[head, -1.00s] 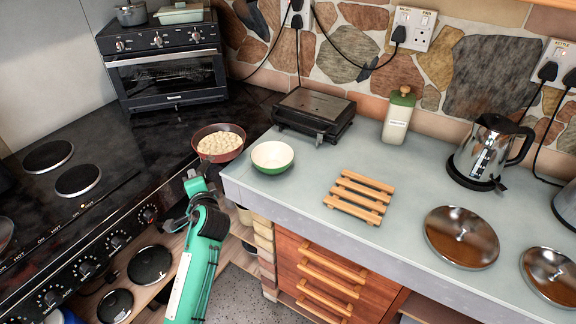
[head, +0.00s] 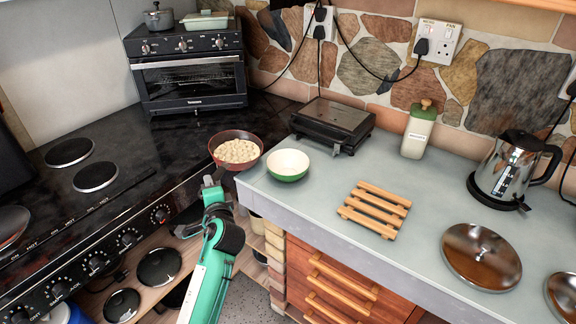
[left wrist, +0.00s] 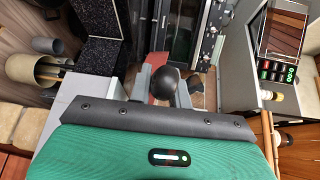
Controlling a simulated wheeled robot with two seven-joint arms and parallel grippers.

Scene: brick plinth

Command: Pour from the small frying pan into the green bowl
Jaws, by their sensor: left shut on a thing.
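The small frying pan (head: 220,139) is dark red and holds a heap of pale, round pieces. It looks about level, just left of the green bowl (head: 287,162). The bowl is white inside, appears empty and stands upright at the left end of the grey counter. My left gripper (head: 213,180) is shut on the pan's handle, on the near side of the pan. In the left wrist view, the left gripper (left wrist: 166,92) has a dark rounded handle end between its fingers, and a bit of red pan (left wrist: 155,60) shows beyond. My right gripper is out of view.
A black grill (head: 333,122) stands behind the bowl. A wooden trivet (head: 375,208), a bottle (head: 418,130), a kettle (head: 513,168) and a steel lid (head: 481,255) are to the right. The black hob (head: 70,152) and an oven (head: 188,75) are left.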

